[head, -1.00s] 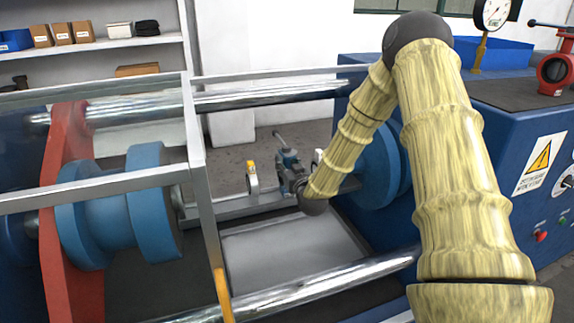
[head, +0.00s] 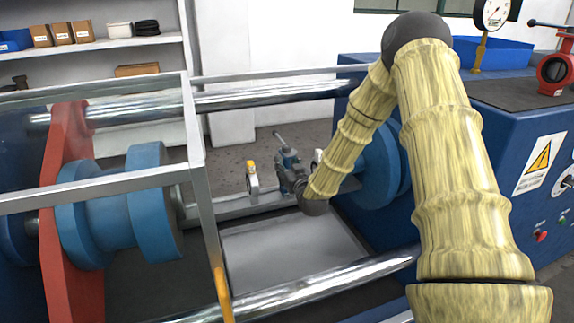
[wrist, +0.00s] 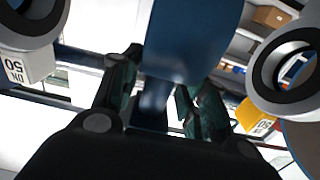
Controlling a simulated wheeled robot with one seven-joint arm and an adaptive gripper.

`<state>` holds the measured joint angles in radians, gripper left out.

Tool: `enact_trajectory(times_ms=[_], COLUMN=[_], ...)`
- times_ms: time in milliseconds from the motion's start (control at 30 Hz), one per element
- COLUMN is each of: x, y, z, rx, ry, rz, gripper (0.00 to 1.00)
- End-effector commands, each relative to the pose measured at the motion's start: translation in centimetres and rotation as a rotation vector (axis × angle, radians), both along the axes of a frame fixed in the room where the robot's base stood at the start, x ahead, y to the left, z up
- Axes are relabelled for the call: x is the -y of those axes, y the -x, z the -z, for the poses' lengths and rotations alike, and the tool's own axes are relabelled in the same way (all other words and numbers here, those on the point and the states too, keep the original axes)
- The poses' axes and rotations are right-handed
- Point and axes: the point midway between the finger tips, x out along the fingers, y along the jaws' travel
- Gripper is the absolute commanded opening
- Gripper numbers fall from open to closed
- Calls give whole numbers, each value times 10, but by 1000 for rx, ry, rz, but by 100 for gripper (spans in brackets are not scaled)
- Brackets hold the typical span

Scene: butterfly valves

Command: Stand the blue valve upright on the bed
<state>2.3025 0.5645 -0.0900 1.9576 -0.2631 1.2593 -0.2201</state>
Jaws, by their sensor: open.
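The blue valve (head: 289,158) stands about upright behind the grey bed plate (head: 285,248) in the head view, its lever up and to the left. Its foot is hidden behind my gripper, so I cannot tell what it rests on. My gripper (head: 297,186) is low beside it. In the upside-down wrist view, the blue valve's body (wrist: 190,40) is seen close up, and its narrow neck lies between the two fingers of my open gripper (wrist: 158,92). Whether either finger touches it is unclear.
A grey ring valve with a yellow top (head: 252,178) stands left of the blue valve, and a white-topped one (head: 318,157) to its right, partly behind my arm. Shiny bars (head: 330,277) and a grey frame (head: 196,130) run around the bed. Blue flanges flank it.

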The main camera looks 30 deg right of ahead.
Motion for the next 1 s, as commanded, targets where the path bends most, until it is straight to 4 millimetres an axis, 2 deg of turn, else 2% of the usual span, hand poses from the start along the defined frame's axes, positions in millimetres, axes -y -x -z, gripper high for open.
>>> enact_trajectory(times_ms=[433, 467, 600, 1000], x=[0, 0, 0, -1], y=[1, 1, 1, 6], z=[1, 1, 1, 3], rx=[0, 0, 0, -4], ry=[0, 0, 0, -1], rz=[0, 0, 0, 0], gripper=[44, 45, 69, 69])
